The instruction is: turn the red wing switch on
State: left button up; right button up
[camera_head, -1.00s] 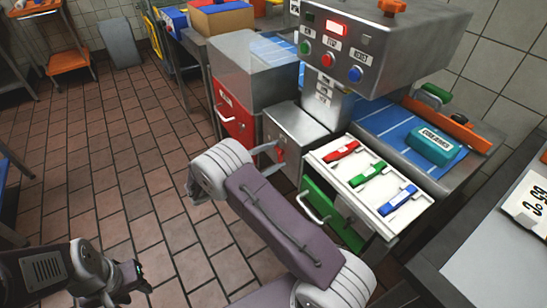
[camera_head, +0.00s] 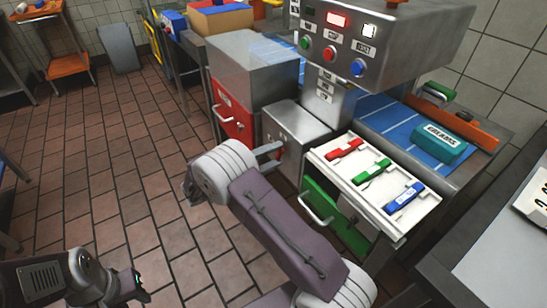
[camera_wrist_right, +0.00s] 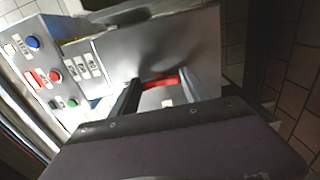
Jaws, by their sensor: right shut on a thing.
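The red wing switch (camera_wrist_right: 163,82) sits on the face of a grey metal box (camera_head: 297,135), left of the white drawer panel. In the right wrist view it shows as a red bar lying across between my two fingers. My right gripper (camera_head: 274,151) is shut on it, and its fingers (camera_wrist_right: 160,92) reach to the box face. In the head view the gripper and wrist hide the switch. My left gripper (camera_head: 140,286) is low at the bottom left, over the floor and away from the box; its finger opening is too small to judge.
A control box with green, red and blue buttons (camera_head: 331,53) overhangs above. A white panel (camera_head: 413,213) with red, green and blue handles is to the right, above an open green door (camera_head: 330,216).

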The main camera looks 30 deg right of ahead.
dwell(0.4)
jog(key=o, duration=1.4)
jog(key=a, duration=0.3)
jog(key=a+p, duration=0.1)
jog(key=a, duration=0.5)
jog(key=shift+s+p, duration=0.3)
jog(key=shift+s, duration=0.1)
